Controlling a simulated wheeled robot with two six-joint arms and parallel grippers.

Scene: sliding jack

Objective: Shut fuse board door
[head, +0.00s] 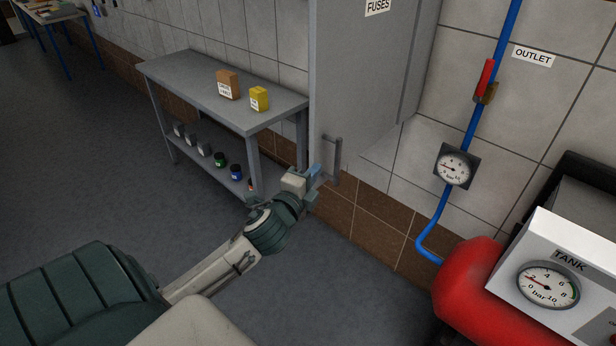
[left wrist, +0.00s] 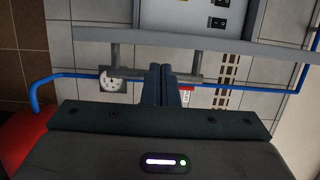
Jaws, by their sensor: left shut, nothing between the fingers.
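The grey fuse board door (head: 360,75), labelled FUSES, stands open, out from the tiled wall in the head view. Its grey bar handle (head: 337,160) is at the door's lower left. My left gripper (head: 318,178) is at the handle's lower end, fingers shut and empty. In the left wrist view the shut fingers (left wrist: 165,82) overlap the handle bar (left wrist: 131,75); whether they touch it I cannot tell. Behind them the door's edge (left wrist: 95,35) and part of the fuse board interior (left wrist: 205,18) with switches show. My right gripper is not in view.
A grey shelf table (head: 195,75) with two small boxes stands left of the door. A blue pipe (head: 473,125) with a gauge (head: 455,166) runs down the wall at right. A red tank (head: 465,285) is at lower right. The floor in front is clear.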

